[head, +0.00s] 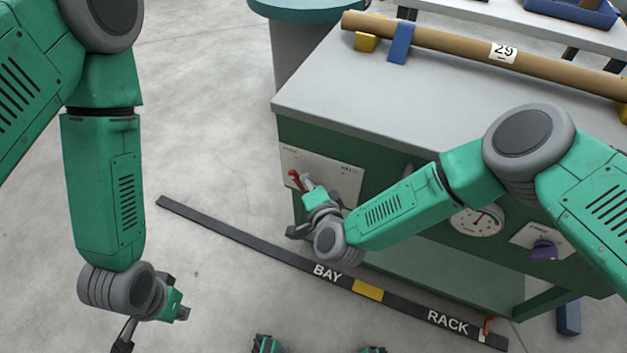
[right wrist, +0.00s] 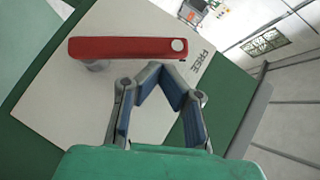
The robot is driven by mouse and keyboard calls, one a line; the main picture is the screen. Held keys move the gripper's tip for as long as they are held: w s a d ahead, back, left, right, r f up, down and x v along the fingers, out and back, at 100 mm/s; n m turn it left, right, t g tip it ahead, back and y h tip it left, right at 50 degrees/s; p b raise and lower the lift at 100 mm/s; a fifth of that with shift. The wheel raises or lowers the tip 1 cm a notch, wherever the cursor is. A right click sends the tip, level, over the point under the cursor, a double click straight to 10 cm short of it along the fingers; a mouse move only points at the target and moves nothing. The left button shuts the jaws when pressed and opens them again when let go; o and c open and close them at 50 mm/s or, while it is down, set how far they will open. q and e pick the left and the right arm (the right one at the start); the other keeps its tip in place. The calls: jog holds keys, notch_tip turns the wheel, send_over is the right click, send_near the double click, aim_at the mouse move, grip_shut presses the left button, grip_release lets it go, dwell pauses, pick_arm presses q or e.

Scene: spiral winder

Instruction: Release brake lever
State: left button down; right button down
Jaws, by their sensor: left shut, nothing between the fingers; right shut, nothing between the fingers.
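The red brake lever (right wrist: 125,47) lies across a white plate (right wrist: 60,95) in the right wrist view. A pale round spot marks its right end, near the word FREE. In the head view the lever (head: 294,175) is a small red piece at the plate's (head: 335,178) left side, partly hidden by my right gripper. My right gripper (head: 307,186) is shut and empty in front of the plate. In the right wrist view its fingertips (right wrist: 160,71) are just below the lever; contact cannot be told. My left gripper (head: 125,343) is shut, low at the left, partly cut off.
The green machine (head: 400,75) has a grey top carrying a brown tube (head: 450,45) marked 29. A dial (head: 477,220) and a purple knob (head: 543,250) sit further right on its front. A dark floor strip (head: 240,241) reads BAY and RACK. Floor at left is clear.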

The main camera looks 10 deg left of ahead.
jog(key=shift+w+a, duration=0.15)
jog(key=shift+a, duration=0.25)
jog(key=shift+a, duration=0.1)
dwell(0.4)
